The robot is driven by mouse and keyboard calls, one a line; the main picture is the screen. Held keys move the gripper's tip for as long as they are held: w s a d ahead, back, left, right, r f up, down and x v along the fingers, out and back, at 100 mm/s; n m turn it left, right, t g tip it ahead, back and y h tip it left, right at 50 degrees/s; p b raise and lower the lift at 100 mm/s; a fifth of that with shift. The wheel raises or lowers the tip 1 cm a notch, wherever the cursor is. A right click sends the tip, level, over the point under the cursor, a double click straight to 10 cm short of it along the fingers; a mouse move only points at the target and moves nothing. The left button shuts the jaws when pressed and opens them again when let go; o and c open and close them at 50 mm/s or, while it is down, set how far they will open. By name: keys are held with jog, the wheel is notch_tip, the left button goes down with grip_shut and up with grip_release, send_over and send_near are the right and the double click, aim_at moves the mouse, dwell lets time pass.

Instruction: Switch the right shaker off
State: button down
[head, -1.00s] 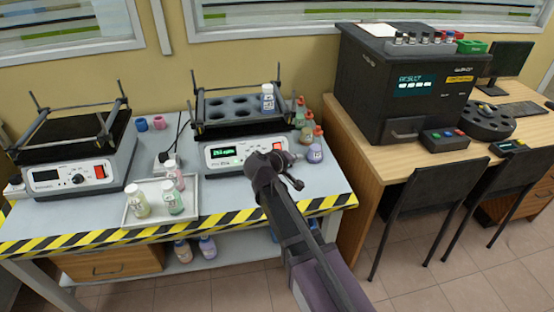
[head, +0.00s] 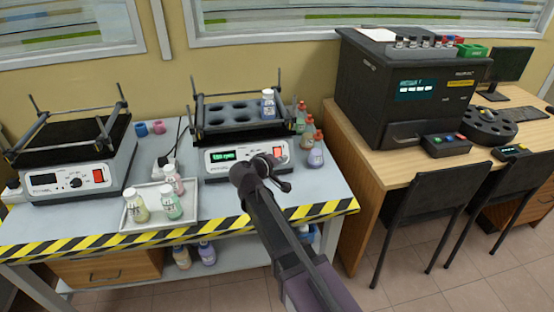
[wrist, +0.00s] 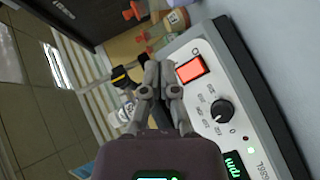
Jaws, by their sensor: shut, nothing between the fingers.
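The right shaker (head: 246,157) stands at the table's right end, with a lit green display (head: 222,155) and a red switch (head: 280,154) at the right of its front panel. In the wrist view the red switch (wrist: 189,70), the dial (wrist: 222,110) and part of the lit display (wrist: 235,166) show. My gripper (head: 272,161) is shut and empty in front of the panel, just left of the switch in the head view. In the wrist view my fingertips (wrist: 160,67) are beside the switch; I cannot tell whether they touch it. A white-capped bottle (head: 268,103) sits in the shaker's rack.
The left shaker (head: 70,181) has a dark display. A white tray (head: 150,225) with several bottles lies between the shakers, towards the front. Several red-capped bottles (head: 315,156) stand right of the right shaker. A black analyser (head: 410,90) stands on the wooden desk.

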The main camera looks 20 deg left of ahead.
jog(key=w+a+f+b, duration=0.3)
jog(key=w+f+b, duration=0.1)
jog(key=w, duration=0.1)
jog(key=shift+w+a+f, duration=0.15)
jog(key=shift+w+f, duration=0.05)
jog(key=shift+w, duration=0.05)
jog(key=shift+w+a+f+b, duration=0.3)
jog(key=shift+w+f+b, duration=0.15)
jog(key=shift+w, duration=0.15)
dwell(2.7)
jog(key=shift+s+d+r, duration=0.1)
jog(key=shift+s+r, duration=0.05)
jog(key=shift+s+d+r+p, duration=0.2)
jog(key=shift+s+r+p, duration=0.1)
jog(key=shift+s+p, duration=0.15)
dwell(0.5)
jog(key=shift+s+d+r+p, duration=0.55)
jog(key=shift+s+r+p, duration=0.2)
jog(key=shift+s, duration=0.1)
jog(key=shift+s+d+r+p, duration=0.55)
jog(key=shift+s+r+p, duration=0.15)
jog(key=shift+s, duration=0.15)
